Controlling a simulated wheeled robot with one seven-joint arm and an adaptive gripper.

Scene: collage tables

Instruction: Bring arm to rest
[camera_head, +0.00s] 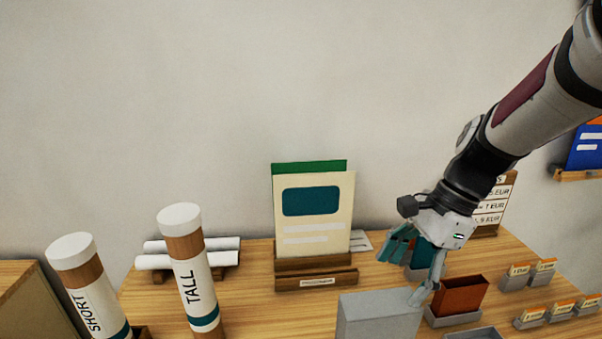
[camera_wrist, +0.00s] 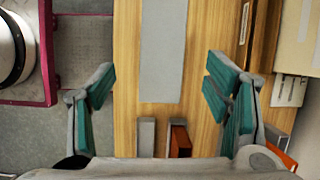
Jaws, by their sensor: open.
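My gripper (camera_head: 408,268) hangs at the end of my arm over the right half of the wooden table, pointing down. Its two teal-padded fingers are spread apart with nothing between them. In the wrist view my gripper (camera_wrist: 160,95) is also open, above the table top. A grey box (camera_head: 380,318) stands at the front, close to the near finger in the head view. I cannot tell whether they touch. A grey surface also shows between the fingers in the wrist view (camera_wrist: 163,50).
A brown-red box (camera_head: 460,297) stands right of the fingers, with small card holders (camera_head: 530,316) beyond. A stand with cream and green boards (camera_head: 318,215) is at the back. Tubes marked TALL (camera_head: 190,270) and SHORT (camera_head: 88,290) stand left. Free room lies above the table.

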